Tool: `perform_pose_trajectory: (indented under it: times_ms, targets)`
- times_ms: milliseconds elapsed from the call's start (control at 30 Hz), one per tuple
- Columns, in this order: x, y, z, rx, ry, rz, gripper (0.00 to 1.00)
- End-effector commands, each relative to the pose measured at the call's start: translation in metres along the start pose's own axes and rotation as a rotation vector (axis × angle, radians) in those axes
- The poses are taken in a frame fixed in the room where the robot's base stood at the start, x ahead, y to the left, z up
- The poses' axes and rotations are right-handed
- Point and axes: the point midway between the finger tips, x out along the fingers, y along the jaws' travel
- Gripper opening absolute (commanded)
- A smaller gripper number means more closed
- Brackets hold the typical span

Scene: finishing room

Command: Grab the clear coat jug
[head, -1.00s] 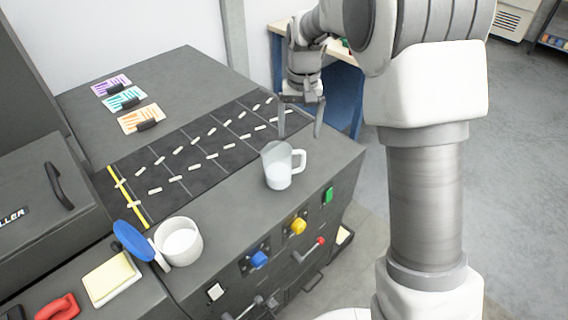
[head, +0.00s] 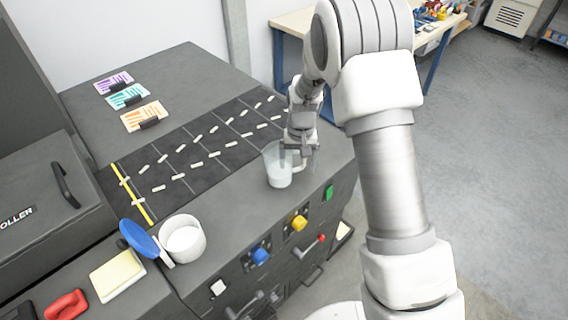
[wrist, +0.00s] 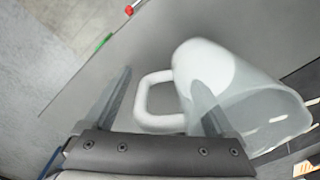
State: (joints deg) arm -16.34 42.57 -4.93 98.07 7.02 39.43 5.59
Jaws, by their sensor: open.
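The clear coat jug (head: 279,172) is a translucent cup with whitish liquid in its lower part and a white handle. It stands upright on the machine's grey top, near the front edge. My gripper (head: 301,165) is at the handle side of the jug in the head view. In the wrist view the open fingers of my gripper (wrist: 165,100) lie on either side of the white handle (wrist: 150,100), with the jug body (wrist: 230,90) to the right. One finger overlaps the jug body in that picture; I cannot tell whether it touches.
A dark belt (head: 190,150) with small pale strips runs behind the jug. Coloured knobs (head: 299,222) line the front panel below. A workbench (head: 290,22) stands behind.

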Motion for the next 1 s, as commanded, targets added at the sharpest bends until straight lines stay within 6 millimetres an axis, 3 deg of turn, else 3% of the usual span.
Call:
perform_pose_trajectory:
  times_ms: [233,733,1000]
  targets:
    - [0.0017,0.0000,0.0000,0.000,0.000,0.000,0.88]
    - [0.0013,0.0000,0.0000,0.000,0.000,0.000,0.00]
    - [0.0008,-0.0002,-0.0003,0.000,0.001,-0.001,0.00]
